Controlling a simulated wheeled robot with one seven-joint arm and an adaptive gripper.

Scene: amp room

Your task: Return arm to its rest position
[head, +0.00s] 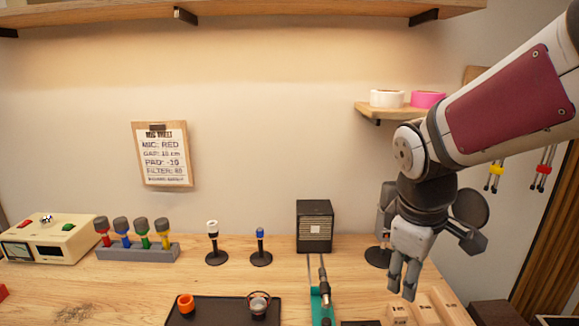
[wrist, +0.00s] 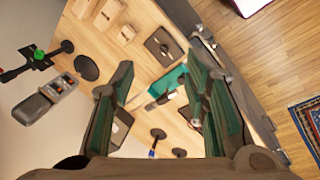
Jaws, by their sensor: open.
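My gripper (head: 403,283) hangs from my arm at the right of the head view, pointing down above the right part of the wooden bench (head: 110,297). In the wrist view my gripper (wrist: 161,64) has its two fingers spread wide apart. Nothing is held between them. The bench (wrist: 150,68) shows beyond the fingers at a slant, with a gap between it and them. In the head view the arm covers part of a dark round-based stand (head: 378,257) behind the gripper.
Wooden blocks (head: 445,309) lie below right of my gripper. A green stand with a dark microphone (head: 323,290), a black speaker box (head: 314,227) and a black tray (head: 222,311) are to the left. A wall shelf (head: 371,112) with tape rolls is close to the arm.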

